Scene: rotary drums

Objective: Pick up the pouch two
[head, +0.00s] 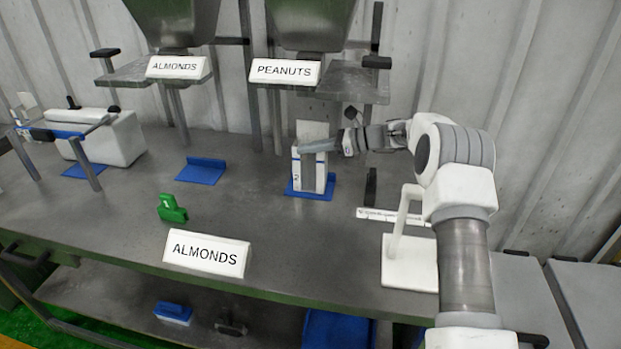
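Pouch two is a white upright pouch (308,177) marked "2", standing on a blue base (328,191) on the metal table, below the peanuts hopper. My arm reaches in from the right. My gripper (318,146) is at the upper part of the pouch, in front of its top. The view is too small to tell whether its fingers are closed on the pouch or only beside it. The part of the pouch behind my gripper is hidden.
An empty blue base (202,171) lies to the left. A green block (172,208) marked "1" and an "ALMONDS" sign (207,252) are nearer the front. A white stand (410,262) is below my arm. Hoppers with shelves (340,80) stand overhead. A white machine (105,138) is far left.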

